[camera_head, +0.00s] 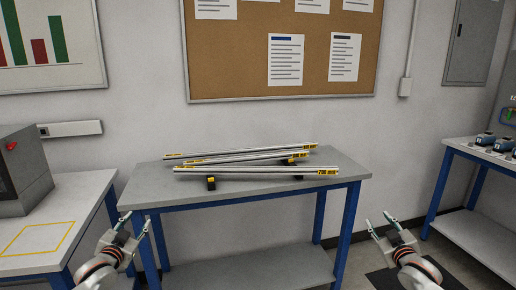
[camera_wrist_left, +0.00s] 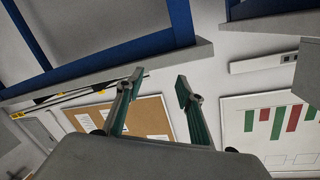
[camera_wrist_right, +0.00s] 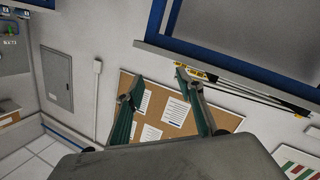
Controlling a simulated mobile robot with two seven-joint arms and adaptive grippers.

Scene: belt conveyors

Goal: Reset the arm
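My left gripper (camera_head: 134,226) is in the lower left of the head view, in front of the left end of the middle table. Its two fingers are apart with nothing between them, as the left wrist view (camera_wrist_left: 160,85) also shows. My right gripper (camera_head: 382,224) is in the lower right of the head view, to the right of the middle table. Its fingers are spread and empty, also in the right wrist view (camera_wrist_right: 158,85). Neither gripper touches anything.
The middle table (camera_head: 340,175) has a grey top and blue legs. Several metal bars (camera_head: 255,170) with yellow labels lie on it on small black supports. A left table (camera_head: 90,190) carries a grey machine (camera_head: 25,170); a right bench (camera_head: 470,150) holds small blue devices. A corkboard (camera_head: 230,60) hangs behind.

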